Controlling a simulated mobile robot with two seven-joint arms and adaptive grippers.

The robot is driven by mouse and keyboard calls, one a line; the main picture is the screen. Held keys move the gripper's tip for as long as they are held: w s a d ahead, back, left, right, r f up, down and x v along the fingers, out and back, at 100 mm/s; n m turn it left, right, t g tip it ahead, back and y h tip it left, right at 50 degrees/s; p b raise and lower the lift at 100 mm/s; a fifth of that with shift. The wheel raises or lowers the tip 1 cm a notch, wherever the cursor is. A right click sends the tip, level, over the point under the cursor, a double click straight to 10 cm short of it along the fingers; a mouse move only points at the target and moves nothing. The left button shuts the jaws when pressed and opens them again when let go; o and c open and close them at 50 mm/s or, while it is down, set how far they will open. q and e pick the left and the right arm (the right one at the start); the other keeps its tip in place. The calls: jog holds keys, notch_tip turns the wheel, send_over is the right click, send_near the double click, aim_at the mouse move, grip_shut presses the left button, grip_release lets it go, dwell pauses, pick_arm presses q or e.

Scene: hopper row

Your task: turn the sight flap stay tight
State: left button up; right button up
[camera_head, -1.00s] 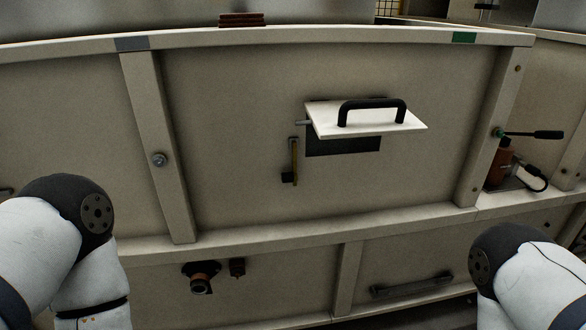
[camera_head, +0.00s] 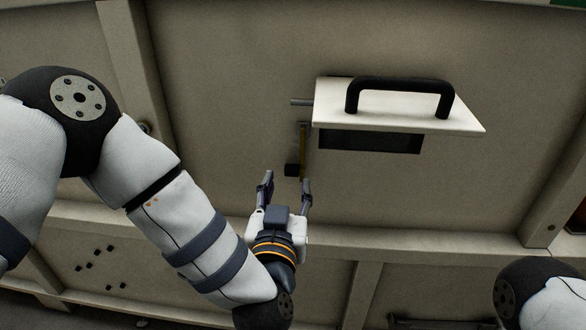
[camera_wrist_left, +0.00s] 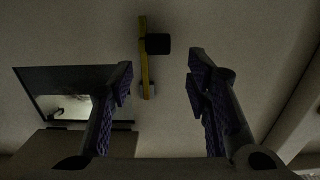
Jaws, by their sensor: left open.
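The sight flap stay is a narrow yellow bar (camera_head: 303,142) with a black block-like knob (camera_head: 291,170) at its lower end. It hangs upright on the beige panel, left of the opening. The white flap (camera_head: 400,115) with a black handle stands swung out above the dark opening. My left gripper (camera_head: 286,186) is open and empty just below the knob. In the left wrist view the bar (camera_wrist_left: 145,70) and knob (camera_wrist_left: 158,44) appear beyond and between the open fingers (camera_wrist_left: 160,80), apart from them. My right gripper is out of view.
The dark opening (camera_head: 370,141) also shows in the left wrist view (camera_wrist_left: 70,85). Beige ribs (camera_head: 135,70) and a ledge (camera_head: 400,238) frame the panel. The panel right of the stay, below the flap, is clear.

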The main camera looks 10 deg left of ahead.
aim_at(291, 169)
pick_arm(q)
jog(key=w, duration=0.7)
jog(key=shift+d+b, duration=0.1)
jog(key=shift+b, duration=0.2)
jog(key=shift+c, duration=0.5)
jog(key=shift+w, duration=0.1)
grip_shut()
